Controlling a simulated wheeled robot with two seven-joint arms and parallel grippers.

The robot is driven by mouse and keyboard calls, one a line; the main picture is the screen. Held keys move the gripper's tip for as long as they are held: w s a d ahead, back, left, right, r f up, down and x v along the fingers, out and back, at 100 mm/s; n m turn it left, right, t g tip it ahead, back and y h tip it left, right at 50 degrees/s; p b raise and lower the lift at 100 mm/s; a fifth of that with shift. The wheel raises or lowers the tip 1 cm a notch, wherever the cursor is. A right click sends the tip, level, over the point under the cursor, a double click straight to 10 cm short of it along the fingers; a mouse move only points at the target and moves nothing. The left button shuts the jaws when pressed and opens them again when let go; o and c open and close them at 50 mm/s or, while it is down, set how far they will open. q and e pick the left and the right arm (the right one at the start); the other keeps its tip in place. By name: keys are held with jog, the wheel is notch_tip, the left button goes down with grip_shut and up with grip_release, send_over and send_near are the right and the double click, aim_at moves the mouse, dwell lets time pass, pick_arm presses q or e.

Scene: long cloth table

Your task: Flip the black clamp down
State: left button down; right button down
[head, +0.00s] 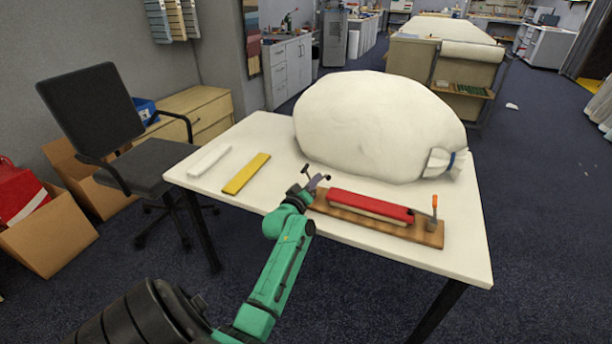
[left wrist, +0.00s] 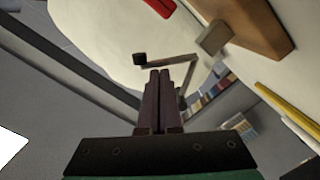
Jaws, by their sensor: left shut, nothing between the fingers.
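The black clamp (head: 306,169) stands at the left end of a wooden board (head: 428,236), its black-tipped arm raised above the board. In the left wrist view, its bent metal bar with a black tip (left wrist: 140,58) lies just beyond my fingertips, and a grey block (left wrist: 212,38) sits on the board's end. My left gripper (head: 318,183) is shut and empty, close beside the clamp; its closed fingers (left wrist: 159,72) also show in the wrist view. I cannot tell whether they touch the bar. My right gripper is not in view.
A red bar (head: 370,205) lies along the board, with an orange-tipped clamp (head: 434,207) upright at its right end. A large white sack (head: 375,125) stands behind. A yellow strip (head: 246,173) and white strip (head: 209,160) lie left on the table (head: 270,212).

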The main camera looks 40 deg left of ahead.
pick_arm(q)
jog(key=m, duration=0.1)
jog(key=d+m, duration=0.1)
jog(key=m+p, duration=0.1)
jog(key=shift+w+d+f+m, duration=0.2)
jog(key=shift+w+f+m, duration=0.1)
jog(key=shift+f, duration=0.1)
jog(key=shift+w+d+f+m, duration=0.15)
jog(key=shift+f+m, duration=0.1)
jog(key=shift+m, duration=0.4)
jog(key=shift+s+d+f+m, duration=0.1)
jog(key=shift+d+f+m, duration=0.15)
jog(key=shift+m, duration=0.45)
jog(key=shift+w+d+f+m, duration=0.1)
jog(key=shift+f+m, duration=0.15)
jog(key=shift+m, duration=0.4)
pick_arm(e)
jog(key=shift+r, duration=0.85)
